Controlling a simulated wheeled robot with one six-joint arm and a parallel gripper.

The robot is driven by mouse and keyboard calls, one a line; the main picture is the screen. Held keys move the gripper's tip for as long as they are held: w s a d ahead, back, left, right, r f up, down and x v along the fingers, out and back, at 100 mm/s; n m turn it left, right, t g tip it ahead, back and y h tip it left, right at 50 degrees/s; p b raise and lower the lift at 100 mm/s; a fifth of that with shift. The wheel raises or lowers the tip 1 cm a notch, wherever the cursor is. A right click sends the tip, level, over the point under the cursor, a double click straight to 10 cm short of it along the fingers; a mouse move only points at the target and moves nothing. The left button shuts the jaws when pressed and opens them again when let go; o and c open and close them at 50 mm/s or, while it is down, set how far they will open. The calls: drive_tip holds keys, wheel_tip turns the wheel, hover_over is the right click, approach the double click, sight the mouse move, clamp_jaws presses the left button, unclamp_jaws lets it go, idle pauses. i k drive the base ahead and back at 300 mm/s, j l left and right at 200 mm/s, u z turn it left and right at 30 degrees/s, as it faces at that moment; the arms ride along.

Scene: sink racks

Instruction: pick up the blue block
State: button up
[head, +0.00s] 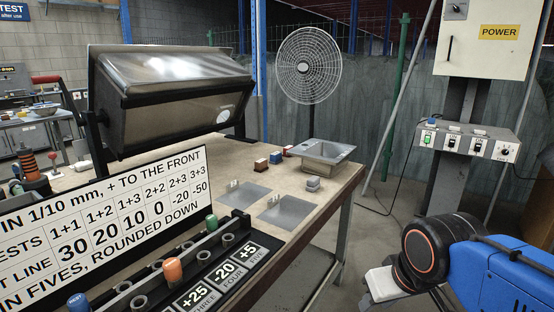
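A grey block (313,184) stands in front of the sink tray. My blue arm shows at the lower right, well apart from the bench blocks.
Two flat metal plates, left (245,194) and right (287,212), lie on the bench (325,200). A large sign (100,225), a lamp-like metal housing (165,95) and a rack with coloured plugs (172,269) crowd the left. A fan (307,66) stands behind. Floor right of the bench looks open.

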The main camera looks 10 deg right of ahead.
sight(275, 158)
drive_tip(key=i+l+z, duration=1.05)
drive_tip(key=i+z, duration=0.3)
drive_tip(key=i+l+u, duration=0.15)
drive_tip(key=i, duration=0.4)
drive_tip(key=i+l+u, duration=0.2)
drive_tip(key=i, duration=0.35)
